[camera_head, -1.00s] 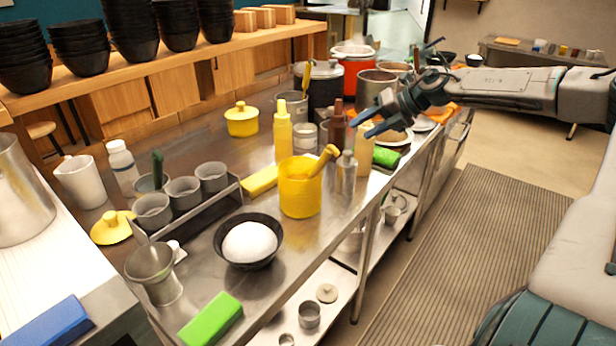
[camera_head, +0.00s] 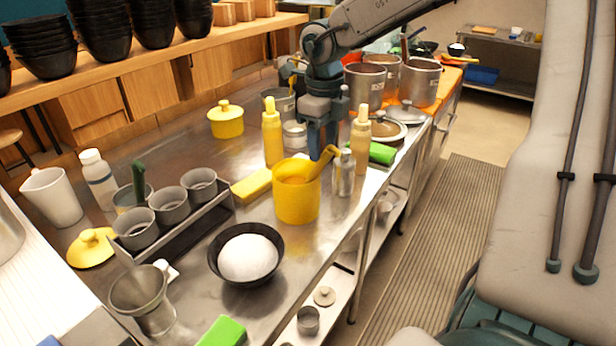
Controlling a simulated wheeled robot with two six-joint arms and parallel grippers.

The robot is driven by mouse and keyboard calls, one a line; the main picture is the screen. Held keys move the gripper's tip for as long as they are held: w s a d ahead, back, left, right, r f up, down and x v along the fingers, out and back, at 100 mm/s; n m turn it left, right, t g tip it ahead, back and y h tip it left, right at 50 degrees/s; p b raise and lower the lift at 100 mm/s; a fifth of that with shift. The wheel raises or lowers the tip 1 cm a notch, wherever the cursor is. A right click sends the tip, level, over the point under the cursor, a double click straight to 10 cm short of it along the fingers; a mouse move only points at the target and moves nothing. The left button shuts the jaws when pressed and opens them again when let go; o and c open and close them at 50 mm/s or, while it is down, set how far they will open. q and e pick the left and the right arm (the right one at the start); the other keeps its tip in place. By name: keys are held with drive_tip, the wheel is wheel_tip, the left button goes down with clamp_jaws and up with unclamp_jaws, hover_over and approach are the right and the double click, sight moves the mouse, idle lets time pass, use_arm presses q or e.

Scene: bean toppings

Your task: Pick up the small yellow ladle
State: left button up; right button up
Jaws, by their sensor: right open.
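The small yellow ladle (camera_head: 322,162) stands tilted in the yellow pot (camera_head: 296,205), its handle rising over the rim to the upper right. Its bowl end is hidden inside the pot. My right gripper (camera_head: 322,150) points down just above and behind the ladle's handle, open, with its blue fingers close to the handle's upper end. I cannot tell whether they touch it. My left gripper is not in view.
Yellow-capped bottles (camera_head: 272,135) and (camera_head: 361,133) and a clear shaker (camera_head: 345,175) stand close to the pot. A black bowl (camera_head: 247,280) of white food is in front. A rack of metal cups (camera_head: 170,205) stands left.

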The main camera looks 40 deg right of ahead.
sight(315, 166)
drive_tip(key=shift+s+f, duration=0.1)
drive_tip(key=shift+f, duration=0.3)
drive_tip(key=shift+w+a+f, duration=0.1)
drive_tip(key=shift+w+f, duration=0.1)
drive_tip(key=shift+f, duration=0.1)
drive_tip(key=f, duration=0.1)
drive_tip(key=f+p, duration=0.1)
drive_tip(key=w+f, duration=0.1)
drive_tip(key=f, duration=0.1)
drive_tip(key=shift+a, duration=0.4)
drive_tip(key=shift+w+d+f, duration=0.1)
drive_tip(key=shift+f, duration=0.45)
clamp_jaws()
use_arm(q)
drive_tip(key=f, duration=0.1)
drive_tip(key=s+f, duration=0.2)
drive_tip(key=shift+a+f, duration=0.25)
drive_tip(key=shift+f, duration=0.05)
